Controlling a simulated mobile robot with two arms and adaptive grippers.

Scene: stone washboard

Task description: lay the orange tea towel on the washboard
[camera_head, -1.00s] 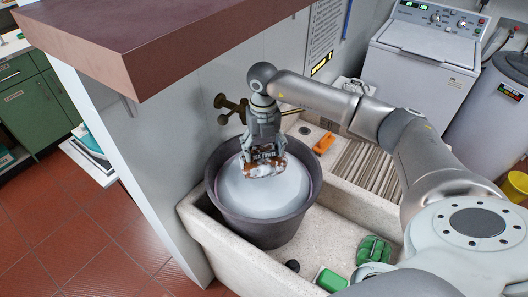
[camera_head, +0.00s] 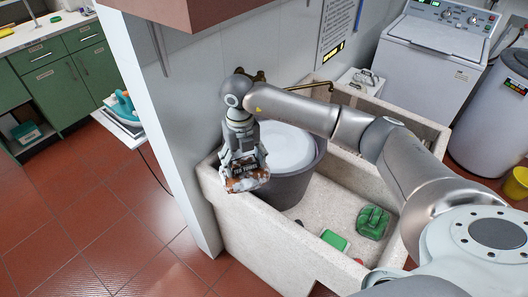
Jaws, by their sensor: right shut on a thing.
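The held tea towel (camera_head: 246,180) is a small folded bundle, orange-brown and white, with a dark label. My right gripper (camera_head: 245,168) points down and is shut on it. It hangs over the left rim of the stone basin (camera_head: 265,232), in front of the left side of the grey bucket (camera_head: 298,185). I cannot tell whether the towel touches the rim or the bucket. The ribbed washboard does not show now; my right arm crosses the area where it was visible before. My left gripper is not in view.
The bucket holds pale water or suds (camera_head: 287,142). A green brush-like item (camera_head: 372,222) and a green block (camera_head: 334,240) lie on the basin floor, right of the bucket. A brass tap (camera_head: 308,87) is behind the bucket. A washing machine (camera_head: 437,50) stands behind the basin.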

